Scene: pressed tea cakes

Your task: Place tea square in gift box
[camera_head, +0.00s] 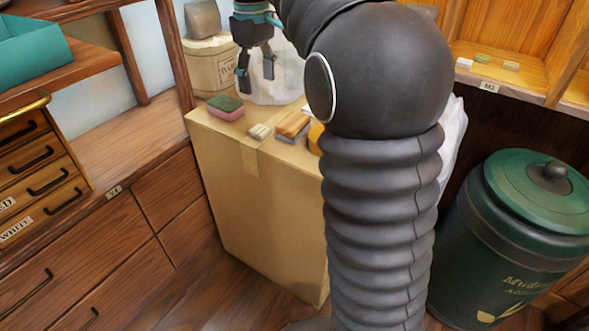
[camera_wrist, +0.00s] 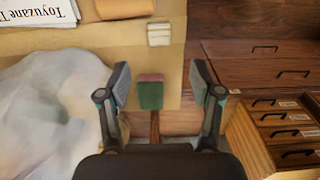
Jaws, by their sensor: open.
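My gripper (camera_head: 256,73) is open and empty, pointing down above the back of a cardboard box. In the wrist view its fingers (camera_wrist: 160,84) stand wide apart. A green-and-pink block like a sponge (camera_head: 226,108) lies on the box; in the wrist view it (camera_wrist: 150,93) shows between the fingers, lower down. A small pale piece with a dark line (camera_head: 259,131) lies nearer the front edge and also shows in the wrist view (camera_wrist: 159,34). I cannot tell for sure which thing is the tea square. An open teal box (camera_head: 35,52), perhaps the gift box, stands at the upper left.
The cardboard box (camera_head: 265,195) also bears an orange-brown block (camera_head: 293,124), partly beside my arm, and a white bag (camera_head: 280,82). A shelf (camera_head: 540,85) at right holds small pieces. A green bin (camera_head: 520,230) stands below. The left wooden counter (camera_head: 125,150) has free room.

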